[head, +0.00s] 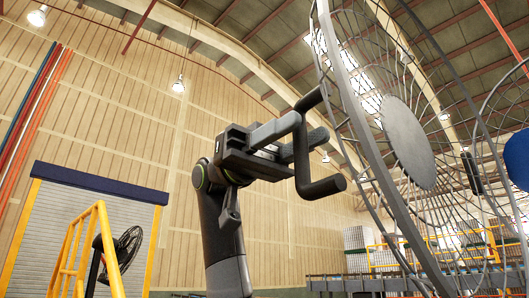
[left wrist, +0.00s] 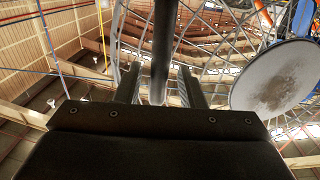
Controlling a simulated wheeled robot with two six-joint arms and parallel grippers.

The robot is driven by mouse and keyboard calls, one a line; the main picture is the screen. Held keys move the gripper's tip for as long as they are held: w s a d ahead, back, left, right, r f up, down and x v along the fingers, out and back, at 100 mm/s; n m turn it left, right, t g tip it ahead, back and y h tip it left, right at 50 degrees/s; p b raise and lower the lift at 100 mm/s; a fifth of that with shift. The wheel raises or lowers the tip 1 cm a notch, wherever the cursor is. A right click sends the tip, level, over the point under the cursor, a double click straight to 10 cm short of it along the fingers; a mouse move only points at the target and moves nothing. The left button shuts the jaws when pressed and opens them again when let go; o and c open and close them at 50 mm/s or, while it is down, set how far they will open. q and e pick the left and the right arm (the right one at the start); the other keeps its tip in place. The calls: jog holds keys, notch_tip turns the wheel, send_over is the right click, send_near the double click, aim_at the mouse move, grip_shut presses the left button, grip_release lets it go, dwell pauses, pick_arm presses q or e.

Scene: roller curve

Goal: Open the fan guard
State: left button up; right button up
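The fan guard (head: 408,140) is a round wire cage with a thick grey rim and a grey centre disc, large at the right of the head view. The disc also shows in the left wrist view (left wrist: 278,80). A dark bent handle (head: 301,150) stands out from the rim's left side. My left gripper (head: 300,140) is at this handle, its fingers spread. In the left wrist view, the handle bar (left wrist: 164,45) passes between the two fingers, with a gap on its left side; contact on its right is unclear. My right gripper is not in view.
Another wire ring (head: 500,100) shows behind the guard at the right edge. A yellow railing (head: 103,235) and a small black fan (head: 126,252) stand at the lower left, before a roller door (head: 95,225). A conveyor (head: 350,283) runs along the lower right background.

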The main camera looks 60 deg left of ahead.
pick_arm(q)
jog(key=s+a, duration=0.1)
jog(key=a, duration=1.5)
jog(key=shift+s+a+p, duration=0.3)
jog(key=shift+s+p, duration=0.05)
jog(key=shift+p, duration=0.1)
